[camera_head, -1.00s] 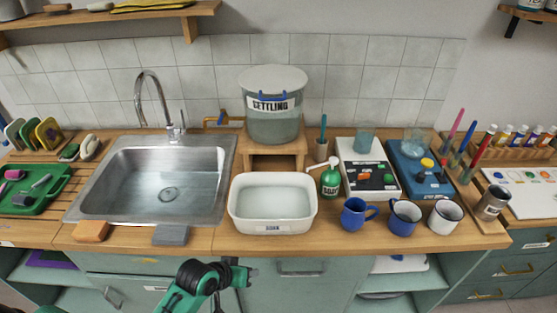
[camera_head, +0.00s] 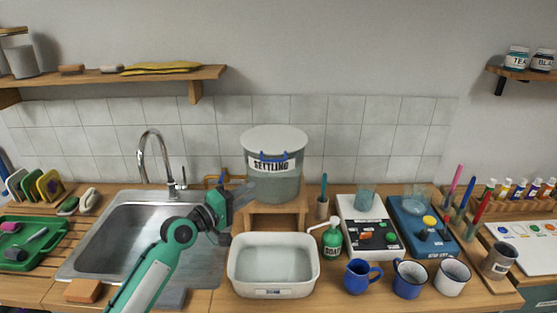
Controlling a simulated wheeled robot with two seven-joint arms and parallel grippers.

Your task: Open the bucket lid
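The bucket (camera_head: 287,187) is a grey-green tub labelled "SETTLING" that stands on a small wooden stand behind the counter's middle. Its pale round lid (camera_head: 273,138) sits on top and covers it. A blue handle (camera_head: 268,161) shows at the front, just under the lid's rim. My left gripper (camera_head: 246,193) is raised above the counter, in front of the bucket's lower left side and below the lid. It holds nothing that I can see, and its finger gap is too small to judge. My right gripper is out of view.
A white basin (camera_head: 273,288) stands in front of the stand, with a green soap bottle (camera_head: 332,240) to its right. The sink (camera_head: 110,235) and faucet (camera_head: 153,160) are left, partly behind my arm.

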